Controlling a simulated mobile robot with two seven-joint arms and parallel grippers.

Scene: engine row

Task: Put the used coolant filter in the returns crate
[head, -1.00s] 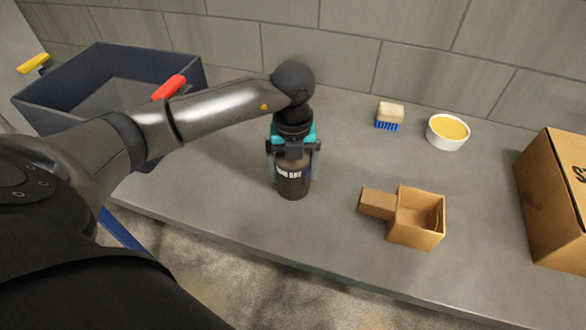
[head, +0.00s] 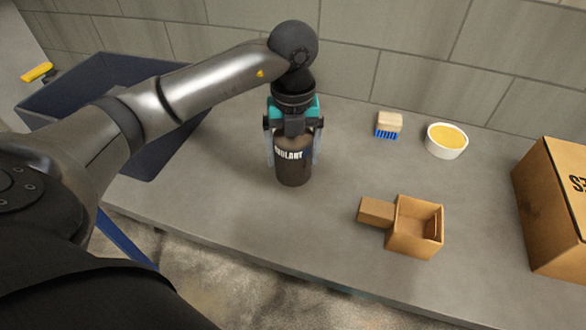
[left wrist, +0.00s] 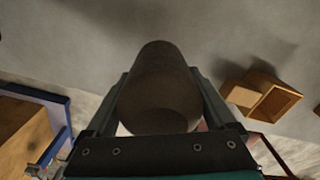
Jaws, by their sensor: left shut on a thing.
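The used coolant filter (head: 293,163) is a dark brown canister with white lettering that reads roughly COOLANT. My left gripper (head: 292,135) is shut on its upper part and holds it upright, seemingly just above the grey bench. In the left wrist view the filter (left wrist: 160,90) sits between the two fingers. A dark blue-grey open crate (head: 55,88) stands at the left, partly behind my left arm; it looks like the returns crate, but no label shows. My right gripper is not in view.
A small open cardboard box (head: 414,240) sits right of the filter. A blue-bristled brush (head: 388,125) and a white bowl (head: 446,141) of yellow stuff are farther back. A large carton (head: 550,215) stands far right. A tiled wall (head: 420,50) closes the back.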

